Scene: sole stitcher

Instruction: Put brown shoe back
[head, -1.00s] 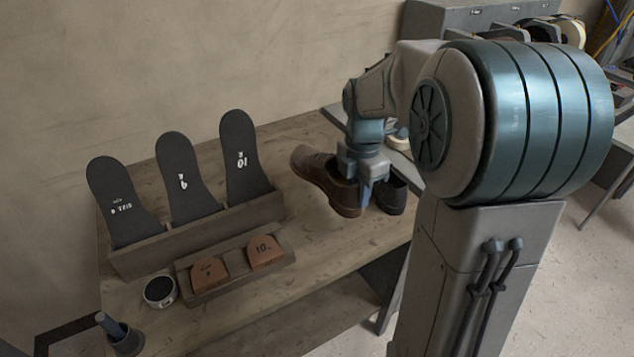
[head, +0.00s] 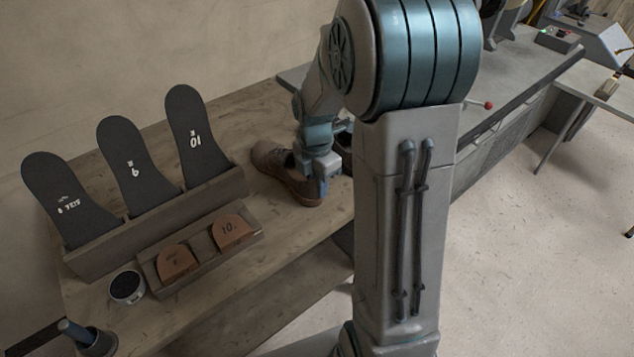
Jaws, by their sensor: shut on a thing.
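A brown shoe (head: 272,161) is at the right part of the wooden table in the head view, toe toward the back left. My gripper (head: 318,182) points down and is shut on the shoe at its heel end. The fingers hide part of the shoe's opening. The shoe looks on or very close to the tabletop; I cannot tell if it touches. A dark shoe (head: 346,150) stands just right of my gripper, mostly hidden behind my arm.
A wooden rack (head: 150,225) holds three black sole templates at the left. A grey bench (head: 505,100) stands at the right.

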